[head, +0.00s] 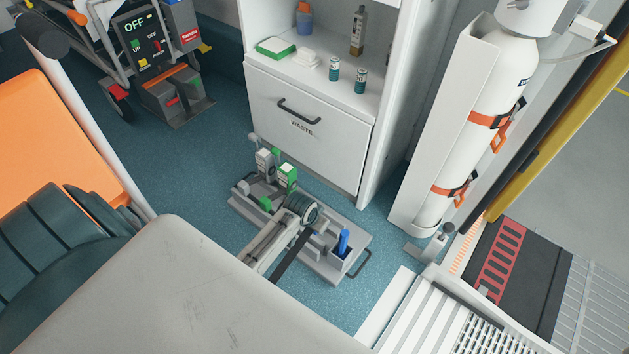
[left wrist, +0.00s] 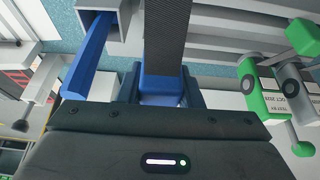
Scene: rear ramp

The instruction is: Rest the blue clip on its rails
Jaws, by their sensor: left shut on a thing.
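My left gripper (head: 316,229) is low over the grey base plate (head: 318,262) on the floor, and my own arm hides much of it in the head view. In the left wrist view, a blue piece (left wrist: 161,88), which looks like the blue clip, sits between the jaws, and the gripper is shut on it. In the head view it is hidden. Whether it touches the rails is unclear. A separate blue bar (head: 343,242) stands in a small grey box on the plate. It also shows in the left wrist view (left wrist: 92,58). My right gripper is not in view.
A white cabinet with a WASTE drawer (head: 308,120) rises behind. A strapped gas cylinder (head: 482,130) stands to the right. Blue floor is open left of the plate.

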